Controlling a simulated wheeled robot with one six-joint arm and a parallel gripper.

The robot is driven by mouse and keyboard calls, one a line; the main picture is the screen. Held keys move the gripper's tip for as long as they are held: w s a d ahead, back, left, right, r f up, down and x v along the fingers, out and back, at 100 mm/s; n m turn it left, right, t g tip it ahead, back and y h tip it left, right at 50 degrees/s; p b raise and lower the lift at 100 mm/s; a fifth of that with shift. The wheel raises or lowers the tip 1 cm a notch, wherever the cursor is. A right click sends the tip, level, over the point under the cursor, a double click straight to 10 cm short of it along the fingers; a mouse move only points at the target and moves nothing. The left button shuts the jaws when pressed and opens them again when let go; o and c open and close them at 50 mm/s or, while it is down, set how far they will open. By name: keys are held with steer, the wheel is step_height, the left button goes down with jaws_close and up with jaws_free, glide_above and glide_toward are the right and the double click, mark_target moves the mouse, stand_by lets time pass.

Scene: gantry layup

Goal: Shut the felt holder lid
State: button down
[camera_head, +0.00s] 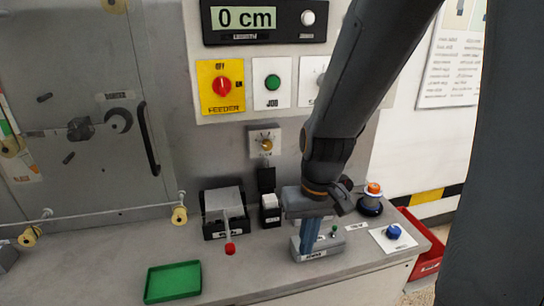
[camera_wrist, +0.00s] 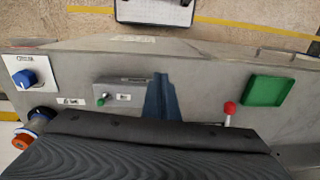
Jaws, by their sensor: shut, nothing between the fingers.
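A small black holder (camera_head: 270,215) stands on the counter left of my gripper in the head view. White material shows in it, and its black lid (camera_head: 266,180) stands upright at the back, open. I take this to be the felt holder; its label is too small to read. My gripper (camera_head: 309,248) points down, its blue fingers closed together and empty, to the right of the holder and in front of a grey box. In the wrist view the gripper (camera_wrist: 161,98) shows between the grey box and a red knob. I cannot make out the holder there.
A grey box (camera_head: 333,243) with a green button stands behind the fingers. Left are a black box (camera_head: 213,228) with a red-knobbed lever (camera_head: 230,248) and a green tray (camera_head: 173,281). Right are a blue knob (camera_head: 393,231) and an orange-topped button (camera_head: 373,189). The front counter is partly clear.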

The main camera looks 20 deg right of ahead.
steer(key=a+f+m+g+y, duration=0.1)
steer(key=f+m+g+y, duration=0.1)
steer(key=y, duration=0.1)
steer(key=m+t+y+b, duration=0.1)
steer(key=m+t+y, duration=0.2)
steer(key=t+y, duration=0.6)
glide_toward(267, 175)
steer(key=s+g, duration=0.1)
steer(key=s+a+f+g+y, duration=0.1)
steer(key=shift+s+a+f+y, duration=0.15)
steer(key=shift+s+a+y, duration=0.15)
steer(key=shift+s+a, duration=0.05)
steer(key=w+d+r+m+t, duration=0.1)
steer(key=w+d+r+t, duration=0.1)
steer(key=w+d+t, duration=0.25)
steer(key=shift+g+y, duration=0.3)
steer(key=shift+g, duration=0.05)
steer(key=p+x, duration=0.1)
steer(key=x, duration=0.2)
steer(key=p+x, duration=0.1)
steer(key=x, duration=0.2)
steer(key=p+x, duration=0.1)
steer(key=x, duration=0.2)
steer(key=shift+s+a+r+p, duration=0.15)
steer(key=shift+s+a+p, duration=0.1)
steer(key=shift+p, duration=0.1)
